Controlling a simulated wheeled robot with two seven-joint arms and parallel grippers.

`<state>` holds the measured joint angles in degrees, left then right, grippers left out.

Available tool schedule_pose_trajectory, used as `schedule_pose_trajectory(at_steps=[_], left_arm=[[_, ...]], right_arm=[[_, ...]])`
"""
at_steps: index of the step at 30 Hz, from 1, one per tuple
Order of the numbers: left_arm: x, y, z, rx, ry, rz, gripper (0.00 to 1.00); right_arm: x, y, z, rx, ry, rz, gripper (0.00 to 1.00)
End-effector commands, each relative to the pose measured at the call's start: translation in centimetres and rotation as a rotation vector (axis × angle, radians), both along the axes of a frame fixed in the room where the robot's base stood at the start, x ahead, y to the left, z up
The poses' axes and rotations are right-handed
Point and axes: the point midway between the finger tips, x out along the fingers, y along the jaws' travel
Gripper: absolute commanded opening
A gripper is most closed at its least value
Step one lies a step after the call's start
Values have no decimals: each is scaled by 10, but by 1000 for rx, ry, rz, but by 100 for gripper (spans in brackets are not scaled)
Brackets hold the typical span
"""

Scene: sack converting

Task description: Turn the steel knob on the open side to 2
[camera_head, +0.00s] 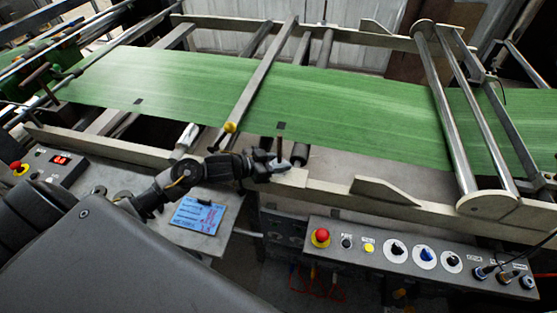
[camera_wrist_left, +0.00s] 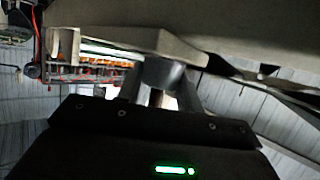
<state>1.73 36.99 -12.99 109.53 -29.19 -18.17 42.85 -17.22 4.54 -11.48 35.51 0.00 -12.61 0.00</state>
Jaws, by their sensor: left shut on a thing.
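My left gripper (camera_head: 272,166) reaches to the near frame rail of the machine, beside the green web. In the left wrist view the two fingers (camera_wrist_left: 160,88) are shut on a grey, rounded steel knob (camera_wrist_left: 163,73) below a pale beam. In the head view the gripper mostly hides the knob. No scale or number 2 is readable at the knob, so its setting cannot be told. My right gripper is not in view.
The green web (camera_head: 340,108) runs across the machine under crossbars. A control panel (camera_head: 420,258) with a red button and several dials stands at the front right. A blue note (camera_head: 197,215) lies on the ledge below my arm. A red-digit display (camera_head: 61,160) is at left.

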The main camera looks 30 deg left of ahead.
Motion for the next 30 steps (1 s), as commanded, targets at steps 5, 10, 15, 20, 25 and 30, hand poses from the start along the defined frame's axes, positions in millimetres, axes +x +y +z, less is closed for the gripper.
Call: schedule_pose_trajectory(at_steps=[5,10,15,20,25,30], left_arm=[[1,1,2,1,1,-128,14],[0,0,1,-4,2,-163,14],[0,0,1,-4,2,-162,14],[0,0,1,-3,2,-161,52],[0,0,1,-3,1,-160,58],[-1,1,1,-2,2,-160,58]], right_arm=[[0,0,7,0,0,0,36],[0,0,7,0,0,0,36],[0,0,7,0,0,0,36],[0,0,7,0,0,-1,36],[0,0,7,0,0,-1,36],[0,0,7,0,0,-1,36]])
